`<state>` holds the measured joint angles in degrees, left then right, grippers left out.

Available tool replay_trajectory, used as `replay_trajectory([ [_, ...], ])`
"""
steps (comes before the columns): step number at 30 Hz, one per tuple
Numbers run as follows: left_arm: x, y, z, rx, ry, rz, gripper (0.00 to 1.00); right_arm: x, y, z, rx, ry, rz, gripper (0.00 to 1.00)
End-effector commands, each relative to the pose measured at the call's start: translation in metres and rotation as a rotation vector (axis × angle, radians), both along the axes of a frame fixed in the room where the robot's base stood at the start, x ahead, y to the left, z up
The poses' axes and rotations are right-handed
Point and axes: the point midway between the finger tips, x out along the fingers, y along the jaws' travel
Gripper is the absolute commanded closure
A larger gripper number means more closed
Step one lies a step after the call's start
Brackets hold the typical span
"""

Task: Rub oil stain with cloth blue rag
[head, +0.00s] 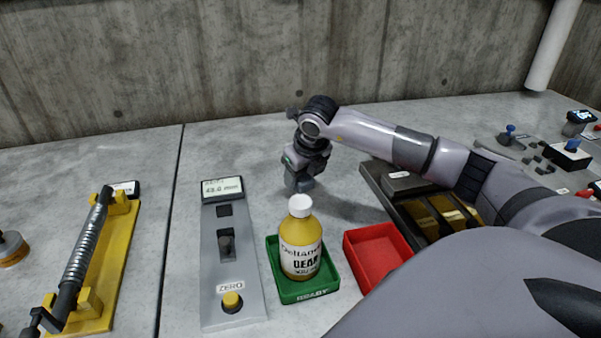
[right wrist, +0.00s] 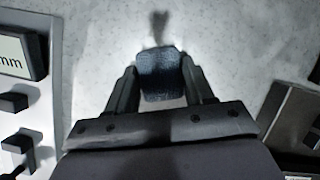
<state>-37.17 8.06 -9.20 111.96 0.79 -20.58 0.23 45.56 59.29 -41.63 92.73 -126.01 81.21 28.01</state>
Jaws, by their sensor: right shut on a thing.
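The blue rag (right wrist: 160,76) is a small dark blue cloth between the two fingers of my right gripper in the right wrist view. My right gripper (right wrist: 160,88) is shut on it, pointing down at the grey worktop. In the head view my right gripper (head: 299,185) is low over the worktop, behind the yellow bottle; the rag is hidden there. A dark smudge (right wrist: 159,27) on the worktop shows just beyond the rag; it looks like the oil stain. I cannot tell whether the rag touches the worktop. My left gripper is not in view.
A yellow bottle (head: 301,245) stands in a green tray (head: 305,294), beside an empty red tray (head: 376,256). A grey gauge panel (head: 229,265) lies left of them, then a yellow fixture (head: 103,270). A dark tray (head: 378,182) lies under my right arm. The back worktop is clear.

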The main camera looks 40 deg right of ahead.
Motion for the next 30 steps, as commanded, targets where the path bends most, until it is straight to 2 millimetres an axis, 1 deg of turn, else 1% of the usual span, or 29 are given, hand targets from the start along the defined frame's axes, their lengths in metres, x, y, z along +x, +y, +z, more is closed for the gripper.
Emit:
replay_trajectory([
  [2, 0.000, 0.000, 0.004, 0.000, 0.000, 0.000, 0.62, -0.002, 0.001, 0.001, 0.000, 0.010, 0.002, 0.72],
  [18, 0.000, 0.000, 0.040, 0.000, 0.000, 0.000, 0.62, 0.000, 0.000, 0.057, 0.001, 0.003, 0.001, 0.72],
  [30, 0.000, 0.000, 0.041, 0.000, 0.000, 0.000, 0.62, 0.000, 0.000, 0.060, 0.000, 0.002, 0.001, 0.72],
])
